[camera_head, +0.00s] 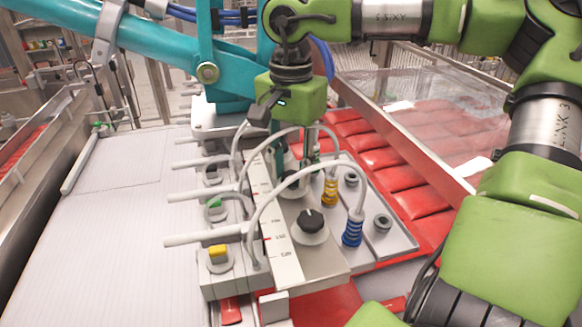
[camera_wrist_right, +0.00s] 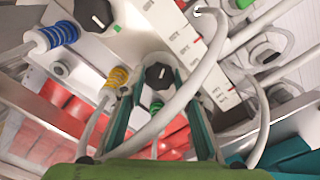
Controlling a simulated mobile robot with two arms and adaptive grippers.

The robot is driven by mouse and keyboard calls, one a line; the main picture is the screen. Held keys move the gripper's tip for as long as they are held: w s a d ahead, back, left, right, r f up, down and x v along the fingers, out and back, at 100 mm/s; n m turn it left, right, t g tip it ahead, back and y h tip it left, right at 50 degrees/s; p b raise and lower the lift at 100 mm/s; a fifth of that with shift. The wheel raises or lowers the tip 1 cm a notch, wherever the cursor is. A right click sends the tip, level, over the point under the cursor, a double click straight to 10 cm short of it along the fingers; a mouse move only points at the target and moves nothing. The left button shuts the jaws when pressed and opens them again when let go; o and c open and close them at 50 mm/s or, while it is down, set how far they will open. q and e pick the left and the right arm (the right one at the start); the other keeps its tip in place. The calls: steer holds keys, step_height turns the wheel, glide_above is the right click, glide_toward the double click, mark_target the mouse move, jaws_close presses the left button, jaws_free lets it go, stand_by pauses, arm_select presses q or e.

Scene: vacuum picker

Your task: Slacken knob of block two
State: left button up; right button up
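The knob of block two (camera_head: 292,186) is black and round on a pale collar, beside the yellow-ringed suction fitting (camera_head: 330,190). In the head view it is partly hidden by my right gripper (camera_head: 306,160) and a white hose. In the right wrist view this knob (camera_wrist_right: 159,76) with a white mark lies between the tips of my right gripper (camera_wrist_right: 158,66). The teal-edged fingers stand apart, one on each side of it; contact cannot be told. A nearer black knob (camera_head: 311,220) stands beside the blue-ringed fitting (camera_head: 352,229). My left gripper is not in view.
White hoses (camera_head: 268,205) arch over the blocks and cross close to the right gripper; one (camera_wrist_right: 185,100) crosses the wrist view. A white scale strip (camera_head: 272,220) runs alongside. Red packs (camera_head: 395,160) lie behind; a pale ribbed surface (camera_head: 100,240) is at left.

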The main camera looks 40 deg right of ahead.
mark_target(291, 177)
steer(key=shift+o, duration=1.3)
steer(key=shift+r, duration=0.1)
step_height(291, 177, up, 12)
